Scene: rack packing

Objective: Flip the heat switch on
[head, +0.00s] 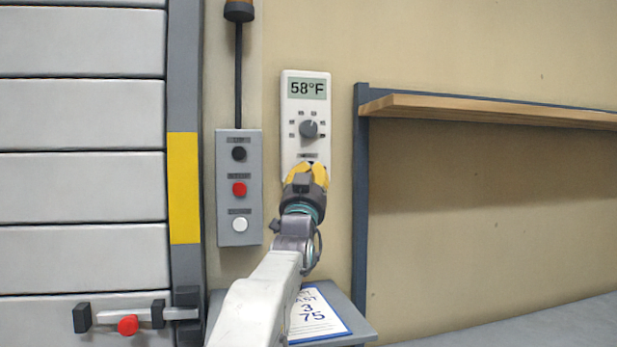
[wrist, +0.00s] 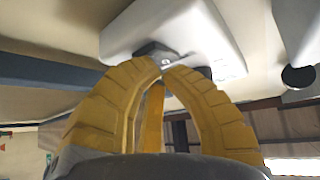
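The white thermostat panel (head: 292,150) hangs on the wall, with a 58°F display (head: 306,88) and a grey round dial (head: 308,129). A small dark label shows below the dial. My gripper (head: 306,168) is in front of the panel's lower end and hides what is there. In the wrist view the panel (wrist: 195,28) is above the yellow fingers (wrist: 163,68). Their tips are together, right at a grey and dark switch part (wrist: 172,60) on the panel. I cannot tell whether they touch it. Nothing is seen held between them.
A grey control box (head: 225,190) with black, red and white buttons is just left of the panel. A wooden shelf (head: 480,108) on a blue-grey post (head: 361,200) is at right. A card (head: 318,315) lies on a small grey stand below. A slatted door (head: 80,115) stands left.

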